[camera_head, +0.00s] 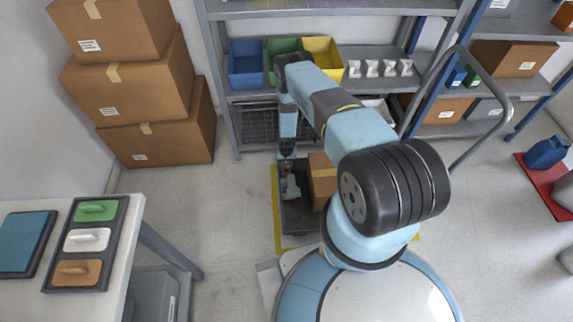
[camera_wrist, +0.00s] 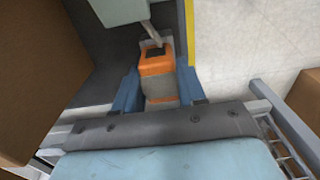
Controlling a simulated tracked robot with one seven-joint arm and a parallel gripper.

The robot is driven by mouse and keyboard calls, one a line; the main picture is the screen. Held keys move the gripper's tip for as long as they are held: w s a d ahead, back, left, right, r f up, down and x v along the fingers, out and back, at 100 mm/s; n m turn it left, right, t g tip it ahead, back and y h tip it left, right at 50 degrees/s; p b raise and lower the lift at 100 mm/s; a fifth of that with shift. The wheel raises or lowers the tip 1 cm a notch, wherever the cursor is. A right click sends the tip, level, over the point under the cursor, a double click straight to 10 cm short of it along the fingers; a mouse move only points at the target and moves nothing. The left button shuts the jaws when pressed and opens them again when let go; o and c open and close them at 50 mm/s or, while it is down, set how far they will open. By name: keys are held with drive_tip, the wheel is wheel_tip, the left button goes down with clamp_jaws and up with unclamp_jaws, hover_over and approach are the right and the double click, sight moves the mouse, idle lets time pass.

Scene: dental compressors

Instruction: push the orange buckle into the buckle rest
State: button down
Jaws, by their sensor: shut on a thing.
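The orange buckle (camera_wrist: 156,62) has a dark square on its face and a grey lower part. It sits between the two blue fingers of my gripper (camera_wrist: 158,88), which is shut on it. A narrow pale metal piece (camera_wrist: 153,32) lies at the buckle's far end; I cannot tell whether they touch. Beyond it is a pale grey-green body (camera_wrist: 118,10), possibly the buckle rest, cut off by the frame edge. In the head view my gripper (camera_head: 288,158) reaches down over a dark tray or cart bed (camera_head: 297,221), and the buckle is too small to make out clearly.
A cardboard box (camera_head: 322,180) stands in the dark bed, close to the right of my gripper. A grey shelf with blue, green and yellow bins (camera_head: 322,55) is behind. Stacked boxes (camera_head: 140,90) stand at left, a white table (camera_head: 125,240) at front left. Floor between is clear.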

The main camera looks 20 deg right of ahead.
drive_tip(key=c, duration=0.6)
unclamp_jaws()
drive_tip(key=shift+o, duration=0.2)
wheel_tip(320, 180, up, 14)
drive_tip(key=shift+f, duration=0.15)
drive_tip(key=shift+d, duration=0.1)
idle(0.4)
